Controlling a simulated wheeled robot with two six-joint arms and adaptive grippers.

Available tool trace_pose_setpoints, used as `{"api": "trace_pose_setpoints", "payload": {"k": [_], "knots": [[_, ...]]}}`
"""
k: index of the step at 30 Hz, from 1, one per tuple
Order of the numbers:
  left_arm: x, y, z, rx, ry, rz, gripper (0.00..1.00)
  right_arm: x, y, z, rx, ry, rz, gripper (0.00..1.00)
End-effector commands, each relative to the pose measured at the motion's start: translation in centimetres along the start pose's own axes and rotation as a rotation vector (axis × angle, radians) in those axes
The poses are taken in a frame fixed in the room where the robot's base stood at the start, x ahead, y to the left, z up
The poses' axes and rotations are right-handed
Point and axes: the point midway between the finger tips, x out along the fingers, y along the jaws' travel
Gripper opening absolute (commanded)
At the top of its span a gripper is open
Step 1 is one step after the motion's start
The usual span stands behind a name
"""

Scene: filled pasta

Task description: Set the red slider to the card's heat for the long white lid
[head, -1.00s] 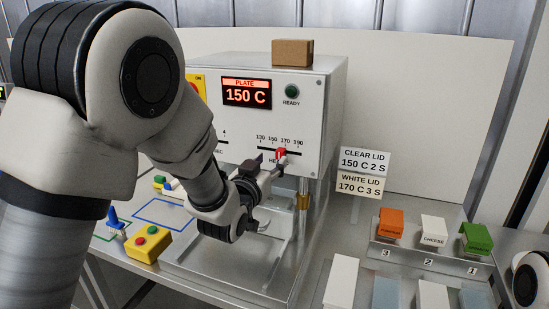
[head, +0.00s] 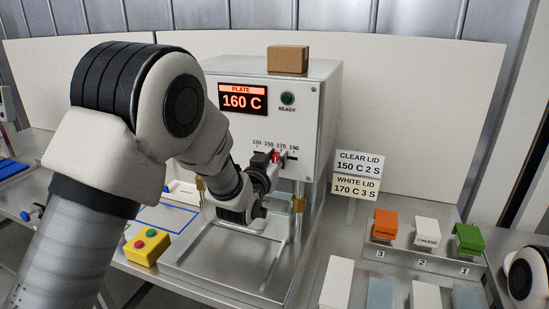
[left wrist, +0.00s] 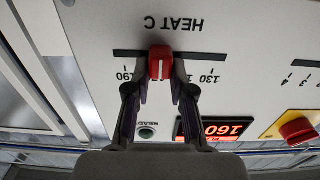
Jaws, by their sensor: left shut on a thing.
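The red slider (head: 276,155) sits in the HEAT slot on the front of the grey machine (head: 317,100). My left gripper (head: 269,159) is shut on it. The left wrist view shows the slider's red knob (left wrist: 161,63) between the two fingertips, upside down, with 190 to its left and 130 to its right; the fingers hide the marks between. The plate display (head: 242,98) reads 160 C. The white lid card (head: 357,186) reads 170 C 3 S, below a clear lid card (head: 359,162) reading 150 C 2 S. My right gripper is not in view.
A yellow box with red and green buttons (head: 147,248) stands front left of the machine. Orange, white and green boxes (head: 468,239) stand on a numbered shelf at the right. Pale blocks (head: 337,283) stand in front. A brown box (head: 288,59) rests on the machine.

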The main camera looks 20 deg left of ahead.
Motion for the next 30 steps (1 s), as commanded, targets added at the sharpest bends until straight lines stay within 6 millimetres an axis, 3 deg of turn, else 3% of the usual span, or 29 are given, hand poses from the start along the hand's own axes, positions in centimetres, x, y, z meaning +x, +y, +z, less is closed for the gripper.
{"api": "trace_pose_setpoints", "payload": {"k": [2, 9, 10, 12, 23, 26, 30], "knots": [[0.0, 0.5, 0.3, 0.002, 0.005, 0.002, 0.00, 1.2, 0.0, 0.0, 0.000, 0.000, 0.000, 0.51], [0.0, 0.6, 0.0, 0.000, 0.002, 0.001, 0.00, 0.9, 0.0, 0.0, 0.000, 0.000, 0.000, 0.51], [0.0, 0.6, 0.0, 0.000, 0.002, 0.001, 0.26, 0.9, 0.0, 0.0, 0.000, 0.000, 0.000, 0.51], [0.0, 0.6, 0.0, 0.000, 0.002, 0.001, 0.48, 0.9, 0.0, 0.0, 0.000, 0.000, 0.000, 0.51], [-0.4, 0.5, 0.0, 0.000, 0.001, 0.001, 0.48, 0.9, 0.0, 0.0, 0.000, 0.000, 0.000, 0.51], [-1.9, 0.5, -0.1, 0.000, 0.001, 0.001, 0.48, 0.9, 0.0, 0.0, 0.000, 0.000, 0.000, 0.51], [-5.3, 0.5, 0.0, 0.001, 0.000, 0.001, 0.48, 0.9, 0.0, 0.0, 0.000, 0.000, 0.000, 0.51]]}}
